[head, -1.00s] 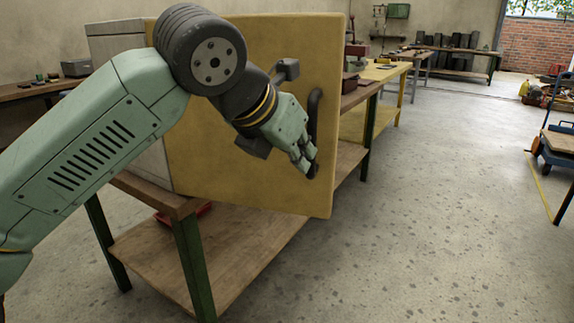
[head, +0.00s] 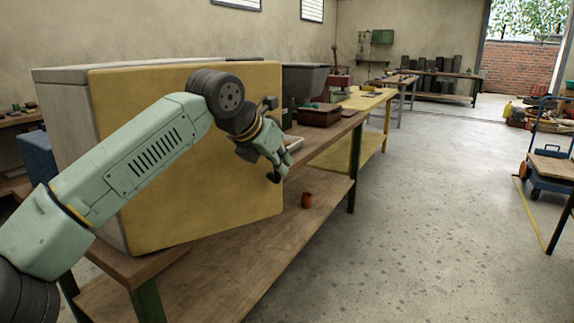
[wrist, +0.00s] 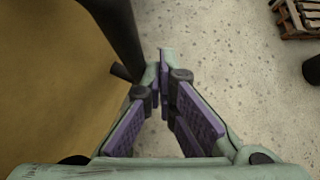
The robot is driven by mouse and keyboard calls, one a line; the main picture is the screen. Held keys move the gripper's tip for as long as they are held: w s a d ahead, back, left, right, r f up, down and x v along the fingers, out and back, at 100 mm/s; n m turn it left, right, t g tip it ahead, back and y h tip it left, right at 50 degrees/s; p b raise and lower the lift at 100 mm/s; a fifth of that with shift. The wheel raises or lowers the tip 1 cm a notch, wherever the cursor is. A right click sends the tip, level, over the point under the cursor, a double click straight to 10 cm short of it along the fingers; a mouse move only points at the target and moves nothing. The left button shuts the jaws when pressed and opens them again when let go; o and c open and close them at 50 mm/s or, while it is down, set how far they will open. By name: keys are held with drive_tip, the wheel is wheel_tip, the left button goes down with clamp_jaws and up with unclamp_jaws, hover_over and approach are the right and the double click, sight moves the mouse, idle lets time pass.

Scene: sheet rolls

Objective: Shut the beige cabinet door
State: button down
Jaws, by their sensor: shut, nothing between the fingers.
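The beige cabinet door (head: 200,190) shows its broad yellowish face in the head view, close against the front of the pale cabinet (head: 70,130). I cannot tell whether a thin gap is left. The door also fills the left of the wrist view (wrist: 50,90). Its dark handle (head: 274,177) is near the door's right edge, mostly hidden by my gripper. In the wrist view the dark handle bar (wrist: 118,40) stands left of the fingers. My gripper (head: 281,164) is shut and empty, beside the handle; its fingertips (wrist: 163,62) come together in the wrist view.
The cabinet stands on a wooden workbench (head: 335,130) with a lower shelf (head: 260,265). An orange-brown cup (head: 307,200) is on that shelf. A brown box (head: 319,115) sits on the bench beyond the door. A blue trolley (head: 550,170) stands at right. The concrete floor between is clear.

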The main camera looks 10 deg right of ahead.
drive_tip(key=w+a+n+y+p, duration=0.1)
drive_tip(key=w+a+p, duration=0.1)
drive_tip(key=w, duration=0.6)
drive_tip(key=w+a+n+t+p, duration=0.1)
drive_tip(key=w+a+n+p, duration=0.1)
drive_tip(key=w, duration=0.5)
drive_tip(key=shift+w+a+t+y+p, duration=0.3)
drive_tip(key=shift+w+a+y+p, duration=0.05)
drive_tip(key=shift+a+y+p, duration=0.05)
drive_tip(key=shift+s+d, duration=0.1)
